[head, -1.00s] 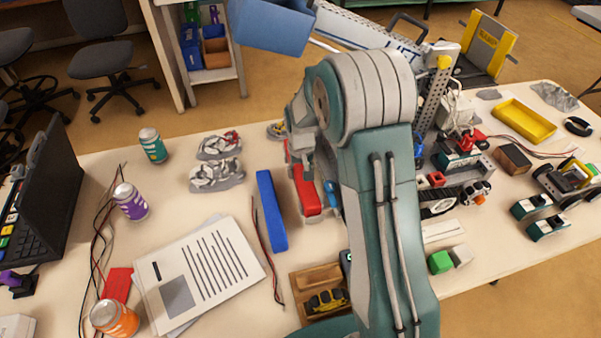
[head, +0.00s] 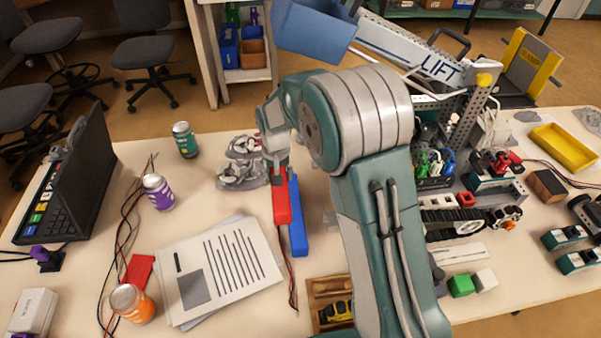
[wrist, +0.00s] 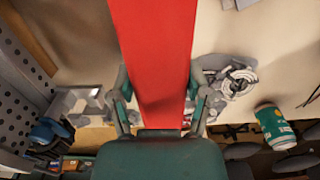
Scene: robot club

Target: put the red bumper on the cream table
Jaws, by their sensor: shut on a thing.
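The red bumper (head: 282,201) is a long red bar in my gripper (head: 276,160). In the wrist view the bumper (wrist: 155,50) runs between the two fingers of the gripper (wrist: 160,95), which are shut on it. In the head view it hangs over the cream table (head: 215,202) and partly covers the left edge of a blue bar (head: 299,226). It seems to be above the tabletop, but the gap is hard to judge. The upper part of the gripper is partly hidden by my arm.
Metal-looking clumps (head: 240,172) lie left of my gripper. Papers (head: 222,268) lie at front left, with a purple can (head: 157,192) and green can (head: 185,140) beyond. A wooden tray (head: 325,290) is in front; robot parts (head: 465,215) crowd the right. Bare tabletop shows around the papers.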

